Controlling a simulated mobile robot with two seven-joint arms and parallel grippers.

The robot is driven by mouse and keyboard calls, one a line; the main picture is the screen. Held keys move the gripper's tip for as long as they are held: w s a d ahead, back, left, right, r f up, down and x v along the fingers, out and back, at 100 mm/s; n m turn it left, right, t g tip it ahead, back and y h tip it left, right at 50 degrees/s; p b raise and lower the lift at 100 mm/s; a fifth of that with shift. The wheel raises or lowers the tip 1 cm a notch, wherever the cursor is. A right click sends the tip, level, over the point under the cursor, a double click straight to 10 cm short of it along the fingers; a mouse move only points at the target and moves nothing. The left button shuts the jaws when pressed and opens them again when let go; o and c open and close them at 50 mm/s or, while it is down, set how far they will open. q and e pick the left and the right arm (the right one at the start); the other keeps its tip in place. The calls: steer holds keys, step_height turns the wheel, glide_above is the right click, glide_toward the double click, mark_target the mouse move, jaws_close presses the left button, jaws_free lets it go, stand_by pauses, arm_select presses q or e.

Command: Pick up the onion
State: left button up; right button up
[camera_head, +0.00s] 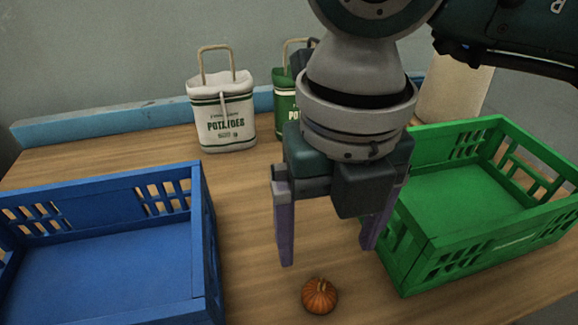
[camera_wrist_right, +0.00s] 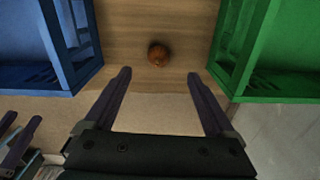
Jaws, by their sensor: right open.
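The onion (camera_head: 319,296) is a small round orange-brown thing with a short stem. It lies on the wooden table between the two crates, near the bottom of the head view, and shows in the right wrist view (camera_wrist_right: 157,54) just beyond the fingertips. My right gripper (camera_head: 328,255) points down with its purple fingers wide apart and nothing between them. It is above the table and apart from the onion, which shows below the fingertips in the head view. My left gripper (camera_wrist_right: 20,138) shows partly at the lower left of the right wrist view, its fingers apart.
A blue crate (camera_head: 206,240) stands at the left and a green crate (camera_head: 405,265) at the right, close to my right gripper. A white potato sack (camera_head: 225,115) and a partly hidden green sack (camera_head: 286,98) stand at the back. The table (camera_head: 255,225) around the onion is clear.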

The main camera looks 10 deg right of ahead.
mark_target(321, 286)
steer(key=f, duration=0.4)
steer(key=shift+s+a, duration=0.1)
steer(key=shift+a, duration=0.15)
steer(key=f, duration=0.5)
steer(key=shift+s+d+f+b, duration=0.1)
steer(key=shift+s+f+b, duration=0.15)
steer(key=shift+f+b, duration=0.05)
steer(key=shift+c, duration=0.4)
jaws_close()
